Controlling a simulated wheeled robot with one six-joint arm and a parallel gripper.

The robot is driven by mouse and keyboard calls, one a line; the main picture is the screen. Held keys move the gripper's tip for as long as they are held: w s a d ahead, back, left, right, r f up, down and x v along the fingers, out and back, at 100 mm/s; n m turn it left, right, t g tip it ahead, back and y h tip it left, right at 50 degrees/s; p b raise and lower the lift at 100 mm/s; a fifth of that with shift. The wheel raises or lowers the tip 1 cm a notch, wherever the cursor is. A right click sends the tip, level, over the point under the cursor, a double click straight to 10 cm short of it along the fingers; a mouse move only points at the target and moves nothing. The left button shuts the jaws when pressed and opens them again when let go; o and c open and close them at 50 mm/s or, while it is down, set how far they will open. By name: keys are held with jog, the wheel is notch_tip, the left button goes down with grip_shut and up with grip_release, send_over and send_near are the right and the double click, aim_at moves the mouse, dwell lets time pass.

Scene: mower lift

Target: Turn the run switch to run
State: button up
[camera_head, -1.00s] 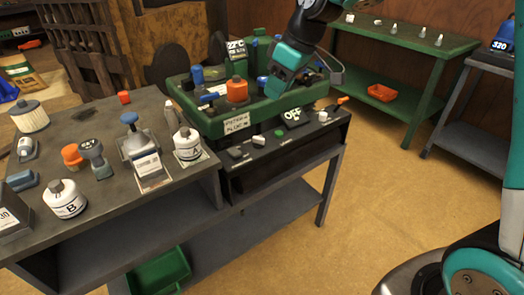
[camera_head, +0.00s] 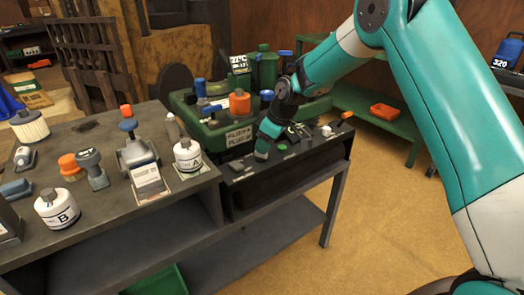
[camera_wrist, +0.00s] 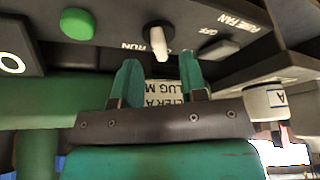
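The run switch (camera_wrist: 158,38) is a dark round knob with a white pointer on the dark control panel, between the marks RUN and OFF in the wrist view. Its pointer points down in that picture, between the two marks. My gripper (camera_wrist: 162,68) is open and empty, its two teal fingers apart and the pointer just beyond the gap between the tips. Whether a finger touches it I cannot tell. In the head view my gripper (camera_head: 262,155) is at the panel's front and hides the switch.
A green button (camera_wrist: 77,23) sits beside the switch; it also shows in the head view (camera_head: 282,148). A white knob (camera_head: 326,130) is farther right. The green mower deck (camera_head: 205,135) is behind the panel. Bottles A (camera_head: 187,157) and B (camera_head: 57,210) stand on the left bench.

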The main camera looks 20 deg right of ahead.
jog(key=shift+x, duration=1.45)
jog(key=shift+c, duration=0.4)
grip_shut()
jog(key=shift+m, duration=0.3)
jog(key=m+h, duration=0.1)
jog(key=m, duration=0.1)
jog(key=m+t+p, duration=0.1)
jog(key=m, duration=0.2)
jog(key=shift+a+r+m+h, duration=0.1)
jog(key=shift+a+m+h, duration=0.05)
jog(key=shift+m+h, duration=0.2)
jog(key=m+h+p, duration=0.1)
jog(key=m, duration=0.1)
jog(key=m+h, duration=0.1)
jog(key=m, duration=0.2)
jog(key=shift+m+t+p, duration=0.25)
jog(key=shift+t+p, duration=0.05)
jog(key=shift+p, duration=0.05)
jog(key=shift+h, duration=0.25)
